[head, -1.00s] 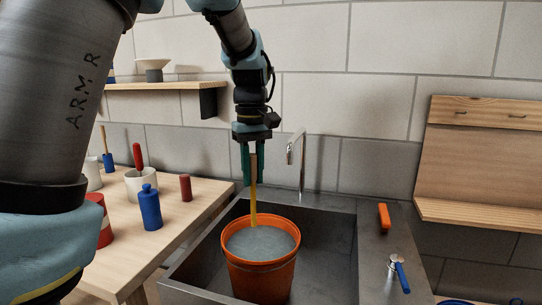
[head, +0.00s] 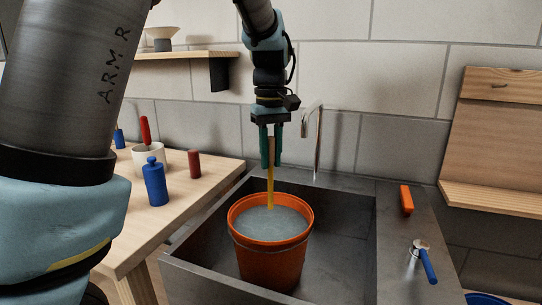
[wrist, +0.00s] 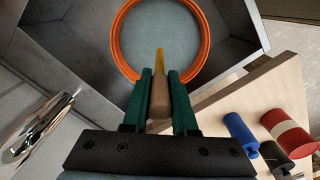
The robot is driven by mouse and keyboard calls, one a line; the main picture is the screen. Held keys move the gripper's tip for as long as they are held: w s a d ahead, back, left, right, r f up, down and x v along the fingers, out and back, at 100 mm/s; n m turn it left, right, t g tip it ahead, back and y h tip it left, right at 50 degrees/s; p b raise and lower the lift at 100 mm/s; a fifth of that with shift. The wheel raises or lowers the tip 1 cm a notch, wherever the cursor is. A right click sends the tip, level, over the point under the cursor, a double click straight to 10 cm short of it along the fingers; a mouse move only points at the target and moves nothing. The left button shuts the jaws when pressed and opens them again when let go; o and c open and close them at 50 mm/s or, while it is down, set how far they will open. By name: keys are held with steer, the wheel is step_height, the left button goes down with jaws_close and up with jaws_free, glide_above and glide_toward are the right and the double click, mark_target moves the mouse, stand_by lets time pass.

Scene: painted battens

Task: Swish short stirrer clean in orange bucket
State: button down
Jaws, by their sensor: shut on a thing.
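My gripper (head: 271,160) is shut on the short stirrer, which has a brown wooden handle (wrist: 159,98) and a yellow lower part (head: 270,188). It points down, roughly upright, over the orange bucket (head: 270,262). The bucket stands in the sink and holds grey-blue water (head: 272,224). The yellow end shows inside the bucket's mouth; I cannot tell whether its tip touches or is under the water. In the wrist view the orange bucket (wrist: 117,52) is straight beyond the fingertips.
The grey sink (head: 345,215) surrounds the bucket, with a tap (head: 318,140) behind. On the left table stand a blue bottle (head: 154,183), a red cylinder (head: 194,163) and a white pot (head: 147,163). An orange block (head: 406,199) and a blue-handled tool (head: 426,262) lie right.

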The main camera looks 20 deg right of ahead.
steer(key=shift+f+b, duration=2.1)
steer(key=shift+f, duration=2.2)
steer(key=shift+w, duration=0.1)
